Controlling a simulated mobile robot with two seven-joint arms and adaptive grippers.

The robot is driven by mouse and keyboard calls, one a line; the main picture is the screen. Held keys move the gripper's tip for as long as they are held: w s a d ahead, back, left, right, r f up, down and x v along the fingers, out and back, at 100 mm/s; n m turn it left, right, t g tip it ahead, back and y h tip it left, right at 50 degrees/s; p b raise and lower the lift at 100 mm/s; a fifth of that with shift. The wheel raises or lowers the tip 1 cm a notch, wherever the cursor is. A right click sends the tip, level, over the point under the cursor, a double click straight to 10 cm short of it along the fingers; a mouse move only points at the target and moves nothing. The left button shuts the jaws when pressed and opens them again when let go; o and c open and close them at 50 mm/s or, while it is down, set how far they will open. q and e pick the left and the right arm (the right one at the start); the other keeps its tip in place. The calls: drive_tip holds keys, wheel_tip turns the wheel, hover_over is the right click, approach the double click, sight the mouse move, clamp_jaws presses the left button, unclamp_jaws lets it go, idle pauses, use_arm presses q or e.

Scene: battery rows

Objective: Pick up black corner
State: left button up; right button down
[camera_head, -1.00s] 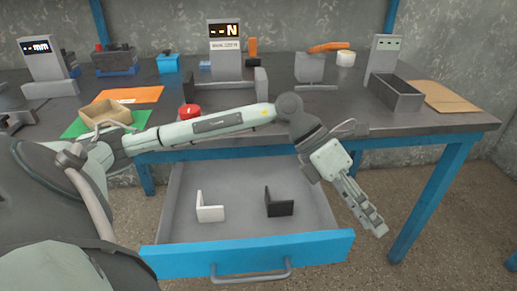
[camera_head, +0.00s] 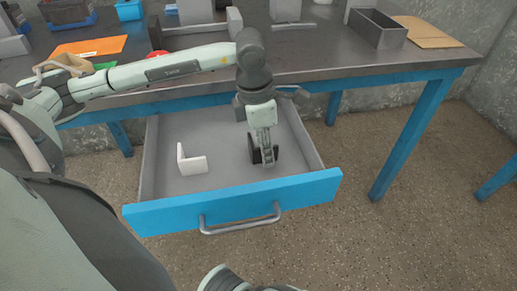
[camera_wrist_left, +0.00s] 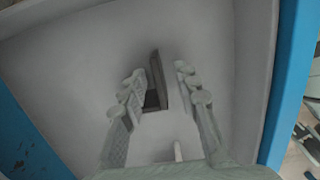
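The black corner (camera_head: 253,153) stands in the open drawer, right of the white corner (camera_head: 191,161). My left gripper (camera_head: 266,160) points down over the black corner and hides much of it. In the left wrist view the gripper (camera_wrist_left: 157,97) is open, one finger on each side. The black corner (camera_wrist_left: 157,76) shows between and beyond the fingertips, with no clear grip on it. A small part of the white corner (camera_wrist_left: 178,151) shows low in that view.
The drawer's blue front (camera_head: 236,201) with its metal handle (camera_head: 240,221) and the grey side walls surround the corners. The dark tabletop (camera_head: 350,62) overhangs the back of the drawer. The drawer floor between the two corners is bare.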

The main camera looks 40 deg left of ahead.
use_arm(q)
drive_tip(key=shift+f, duration=0.35)
drive_tip(key=shift+c, duration=0.6)
clamp_jaws()
